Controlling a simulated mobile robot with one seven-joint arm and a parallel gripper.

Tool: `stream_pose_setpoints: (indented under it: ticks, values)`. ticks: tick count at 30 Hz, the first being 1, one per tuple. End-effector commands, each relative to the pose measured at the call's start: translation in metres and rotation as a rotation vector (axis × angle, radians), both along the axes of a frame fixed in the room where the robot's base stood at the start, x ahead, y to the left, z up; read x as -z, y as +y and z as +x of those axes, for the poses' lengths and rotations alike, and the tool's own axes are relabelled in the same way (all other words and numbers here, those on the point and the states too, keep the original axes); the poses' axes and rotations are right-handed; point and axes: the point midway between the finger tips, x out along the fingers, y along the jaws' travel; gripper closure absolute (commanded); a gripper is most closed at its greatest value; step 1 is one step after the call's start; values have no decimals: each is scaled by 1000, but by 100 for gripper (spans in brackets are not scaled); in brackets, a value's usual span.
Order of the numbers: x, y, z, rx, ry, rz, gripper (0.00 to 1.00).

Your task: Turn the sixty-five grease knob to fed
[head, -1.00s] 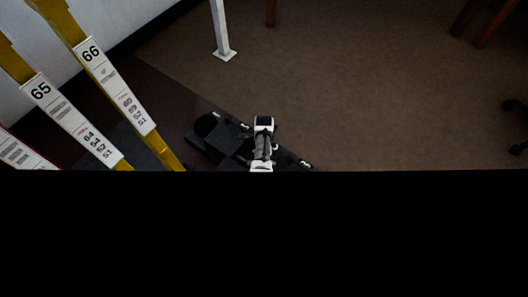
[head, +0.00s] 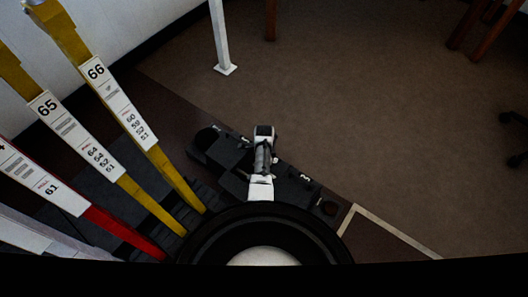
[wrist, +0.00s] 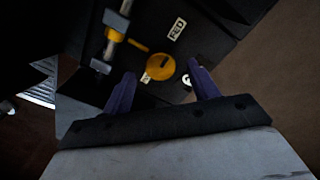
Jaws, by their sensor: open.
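In the wrist view a round yellow knob (wrist: 160,67) sits on a dark block, with a short yellow pointer or handle beside it at upper left. A white label reading FED (wrist: 177,29) is above and slightly right of the knob. My gripper (wrist: 161,71) is open, its two purple fingers apart, with the knob showing between the fingertips. I cannot tell how close the fingertips are to the knob. In the head view the yellow lever with plate 65 (head: 47,104) stands at left; the knob cannot be made out there.
Lever 66 (head: 96,70) stands right of 65, and a red lever (head: 115,228) marked 61 is in front. A metal rod with a yellow collar (wrist: 114,36) lies left of the knob. Open brown floor (head: 370,120) spreads to the right.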

Motion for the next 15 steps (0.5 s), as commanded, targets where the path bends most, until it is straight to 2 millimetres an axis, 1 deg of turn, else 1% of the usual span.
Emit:
stream_pose_setpoints:
  ticks: [1,6,10,15]
  values:
    - [-17,0,1,-1,-3,-1,40]
    - [-57,1,0,-1,-2,0,40]
    - [-81,0,0,0,-2,0,40]
    - [-101,0,0,0,0,1,40]
